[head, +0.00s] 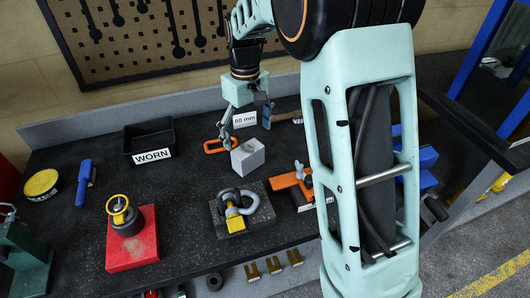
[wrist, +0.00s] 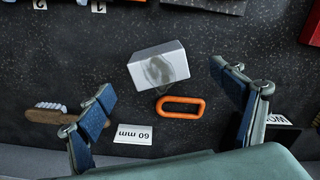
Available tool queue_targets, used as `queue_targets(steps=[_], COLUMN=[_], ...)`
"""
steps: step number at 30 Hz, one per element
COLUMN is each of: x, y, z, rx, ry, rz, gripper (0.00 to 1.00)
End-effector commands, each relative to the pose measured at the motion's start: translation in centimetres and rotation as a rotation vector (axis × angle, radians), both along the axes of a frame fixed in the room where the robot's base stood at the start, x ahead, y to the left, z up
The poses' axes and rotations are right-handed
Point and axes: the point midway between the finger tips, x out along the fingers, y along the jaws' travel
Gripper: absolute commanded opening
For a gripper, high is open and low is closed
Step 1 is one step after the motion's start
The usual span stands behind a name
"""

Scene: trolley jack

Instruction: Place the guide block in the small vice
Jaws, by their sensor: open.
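The guide block appears to be the pale grey block (head: 247,157) on the bench; in the wrist view the block (wrist: 158,66) shows a darker rounded patch on one face. My gripper (head: 246,124) is above and behind it, fingers apart and empty. In the wrist view the block lies ahead of and between the two blue-padded fingertips (wrist: 163,84), apart from both. The small vice seems to be the orange tool with grey parts (head: 291,185) to the right of the block; my arm partly hides its surroundings. Its jaw gap is too small to make out.
An orange ring (head: 220,146) lies just behind the block, near a 60 mm label (head: 244,119). A shackle on a dark plate (head: 262,213) is in front. A WORN bin (head: 150,140) and red plate (head: 132,250) stand left. A brush (wrist: 45,113) lies near one finger.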

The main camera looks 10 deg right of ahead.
Motion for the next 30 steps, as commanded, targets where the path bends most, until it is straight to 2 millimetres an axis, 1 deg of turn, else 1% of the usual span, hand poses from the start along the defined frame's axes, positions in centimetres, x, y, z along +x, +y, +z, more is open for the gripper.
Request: queue_targets(steps=[2,9,12,17,22,25,27,30], x=[0.1,0.2,0.2,0.3,0.9,0.9,1.0,1.0], y=[0.2,0.2,0.2,0.3,0.4,0.4,0.4,0.4], z=[-0.4,-4.1,-5.0,-6.1,-8.5,-9.8,-10.4,-10.7], rx=[-0.015,-0.016,-0.015,-0.014,-0.015,-0.015,-0.015,-0.014], ry=[-0.005,-0.003,-0.005,-0.004,-0.003,-0.003,-0.005,-0.007], rz=[0.026,0.028,0.027,0.025,0.023,0.023,0.023,0.023], gripper=[0.85,0.85,0.85,0.85,0.85,0.85,0.85,0.85])
